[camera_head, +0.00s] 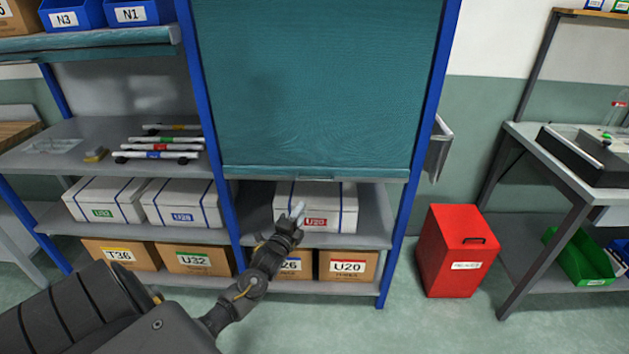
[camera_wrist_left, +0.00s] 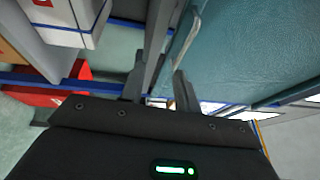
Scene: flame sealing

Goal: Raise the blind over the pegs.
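The teal blind (camera_head: 318,85) hangs between two blue posts and covers the upper part of the bay. Its grey bottom bar (camera_head: 315,173) sits just above a lower shelf. The pegs are not visible; the area behind the blind is hidden. My left gripper (camera_head: 297,212) is in front of the bay, below the bottom bar. In the left wrist view its two fingers (camera_wrist_left: 160,90) are apart, with the blind (camera_wrist_left: 250,45) to the right. A pale strip along the blind's edge lies beyond the fingertips; I cannot tell whether they touch it. My right gripper is out of view.
White boxes (camera_head: 183,203) and brown boxes (camera_head: 207,260) fill the lower shelves. The left bay holds several rod-like tools (camera_head: 160,147). A red bin (camera_head: 457,250) stands on the floor to the right, before a workbench (camera_head: 560,165). Floor between them is clear.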

